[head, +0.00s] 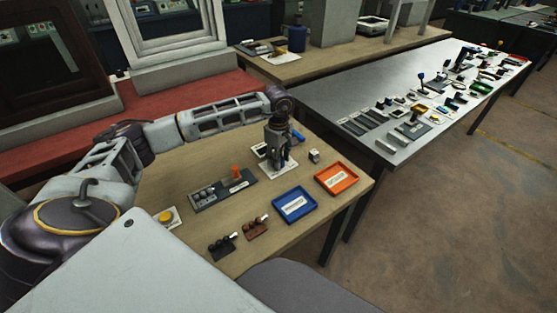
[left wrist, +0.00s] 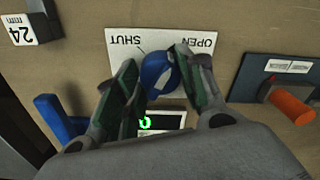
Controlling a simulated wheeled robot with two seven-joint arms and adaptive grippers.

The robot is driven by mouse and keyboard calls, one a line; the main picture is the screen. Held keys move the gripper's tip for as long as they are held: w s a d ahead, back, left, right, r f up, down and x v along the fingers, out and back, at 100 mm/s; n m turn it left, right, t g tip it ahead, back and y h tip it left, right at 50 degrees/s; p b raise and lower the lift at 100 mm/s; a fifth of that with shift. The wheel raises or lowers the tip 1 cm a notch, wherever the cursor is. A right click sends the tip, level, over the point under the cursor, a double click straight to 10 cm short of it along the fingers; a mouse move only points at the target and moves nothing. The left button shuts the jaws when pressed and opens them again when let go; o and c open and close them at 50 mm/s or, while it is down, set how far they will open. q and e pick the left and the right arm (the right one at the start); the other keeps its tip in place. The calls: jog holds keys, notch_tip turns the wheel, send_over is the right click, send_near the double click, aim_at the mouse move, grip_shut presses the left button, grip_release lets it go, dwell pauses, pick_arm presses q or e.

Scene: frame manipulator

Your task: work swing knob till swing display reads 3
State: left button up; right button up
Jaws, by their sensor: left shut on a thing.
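A blue knob (left wrist: 158,75) stands on a white plate (left wrist: 125,42) printed OPEN and SHUT, upside down in the left wrist view. My left gripper (left wrist: 160,82) is shut on the knob, one finger on each side, hiding part of it. In the head view my left gripper (head: 278,158) points down onto the white plate (head: 280,168). A small display (left wrist: 165,121) with a white frame and a green figure lies near the knob, partly covered by the fingers; I cannot read the figure surely. My right gripper is not in view.
A grey panel with an orange lever (head: 235,172) stands left of the gripper. A 24 mm block (head: 314,156), a blue tray (head: 294,216) and an orange tray (head: 351,178) lie to the right and front. A blue handle (left wrist: 58,117) is close to my gripper.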

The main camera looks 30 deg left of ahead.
pick_arm(q)
jog(key=shift+m+b, duration=0.4)
jog(key=shift+m, duration=1.5)
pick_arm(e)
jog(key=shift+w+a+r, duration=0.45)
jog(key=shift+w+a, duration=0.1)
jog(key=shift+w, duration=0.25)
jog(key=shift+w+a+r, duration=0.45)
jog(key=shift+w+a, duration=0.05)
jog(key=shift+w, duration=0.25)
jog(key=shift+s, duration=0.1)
pick_arm(q)
jog(key=o, duration=1)
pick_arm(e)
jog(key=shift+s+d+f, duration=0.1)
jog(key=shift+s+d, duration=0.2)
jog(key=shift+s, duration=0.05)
pick_arm(q)
jog(key=shift+r, duration=6)
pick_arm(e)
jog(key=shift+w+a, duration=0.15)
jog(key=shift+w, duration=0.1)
